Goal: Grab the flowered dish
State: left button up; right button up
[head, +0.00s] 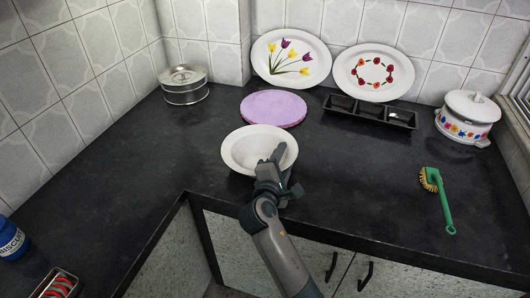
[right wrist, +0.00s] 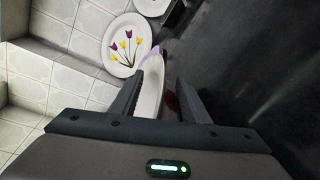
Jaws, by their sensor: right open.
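A white plate with purple and yellow tulips (head: 292,58) leans against the back wall; it also shows in the right wrist view (right wrist: 126,45). To its right leans a white plate with a ring of red flowers (head: 372,73). A white lidded pot with a flowered band (head: 467,119) stands at the right. A white bowl (head: 238,152) sits near the counter's front edge. My right gripper (head: 279,170) is open at the bowl's right front side; the bowl's rim (right wrist: 152,88) shows between its fingers in the wrist view. I cannot tell whether they touch. My left gripper is out of view.
A pink round board (head: 273,108) lies behind the bowl. A black sectioned tray (head: 370,113) sits before the plates. A steel tin (head: 184,86) stands back left, a green brush (head: 438,197) lies right. A blue jar (head: 11,240) is at lower left. The left counter is mostly clear.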

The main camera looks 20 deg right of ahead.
jog(key=shift+a+r, duration=0.1)
dwell(0.3)
grip_shut()
